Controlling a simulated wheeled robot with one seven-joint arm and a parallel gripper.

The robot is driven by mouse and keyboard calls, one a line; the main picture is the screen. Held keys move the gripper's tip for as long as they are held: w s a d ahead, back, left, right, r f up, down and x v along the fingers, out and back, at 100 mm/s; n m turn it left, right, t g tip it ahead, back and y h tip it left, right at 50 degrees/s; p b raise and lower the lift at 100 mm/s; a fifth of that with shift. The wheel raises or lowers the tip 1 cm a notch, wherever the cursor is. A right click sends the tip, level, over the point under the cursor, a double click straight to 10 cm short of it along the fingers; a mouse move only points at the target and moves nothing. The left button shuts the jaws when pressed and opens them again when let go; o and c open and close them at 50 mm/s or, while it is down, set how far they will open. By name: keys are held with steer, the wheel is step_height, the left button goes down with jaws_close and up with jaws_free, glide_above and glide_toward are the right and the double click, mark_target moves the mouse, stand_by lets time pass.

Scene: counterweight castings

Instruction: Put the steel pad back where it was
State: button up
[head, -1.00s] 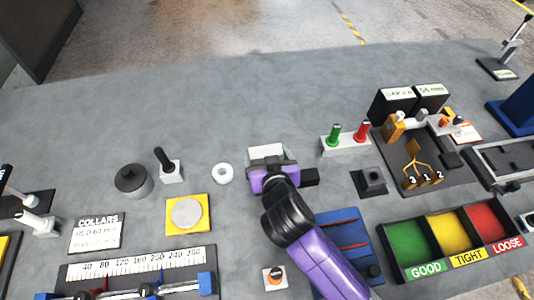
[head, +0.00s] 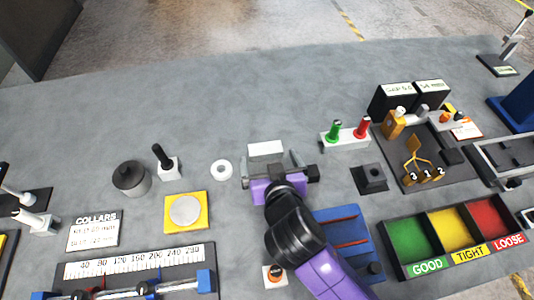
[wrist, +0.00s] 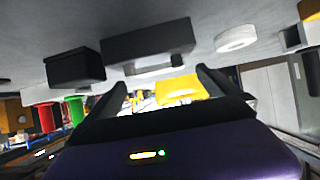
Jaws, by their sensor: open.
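My gripper (head: 270,167), purple with dark fingers, is open near the middle of the bench. Its fingers also show spread in the wrist view (wrist: 160,88), with nothing held between them. Just beyond it lies a pale rectangular piece (head: 265,149), apart from the fingers. A dark block with a lighter face (wrist: 150,45) shows ahead in the wrist view, which looks upside down. A round grey disc (head: 186,211) lies on a yellow square plate (head: 171,228) to the left. I cannot tell for certain which piece is the steel pad.
A white ring (head: 221,169) lies just left of my gripper. A stand with green and red handles (head: 345,138) and a black square block (head: 370,180) are to the right. Sorting bins (head: 408,275) stand at front right.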

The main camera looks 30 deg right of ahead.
steer(key=shift+v, duration=1.3)
steer(key=shift+w+a+r, duration=0.2)
steer(key=a+r, duration=0.1)
steer(key=w+a+r+n+t+y, duration=0.1)
steer(key=n+t, duration=0.1)
steer(key=shift+w+a+r+y, duration=0.3)
steer(key=shift+a+r+y, duration=0.1)
steer(key=s+d+r+n+t+y+p, duration=0.15)
steer(key=s+r, duration=0.25)
steer(key=s, duration=0.6)
steer(key=s+d+r+n+t+y+p, duration=0.1)
steer(key=s+r+n+t+y+p, duration=0.15)
steer(key=s, duration=0.65)
steer(key=s+d+f+g, duration=0.1)
steer(key=s, duration=0.2)
steer(key=s+d+f+m+g+h+b, duration=0.1)
steer(key=s, duration=0.2)
steer(key=s+d+f+m+h+b, duration=0.1)
steer(key=s, duration=0.2)
steer(key=shift+s+f+g, duration=0.25)
steer(key=shift+f+g, duration=0.15)
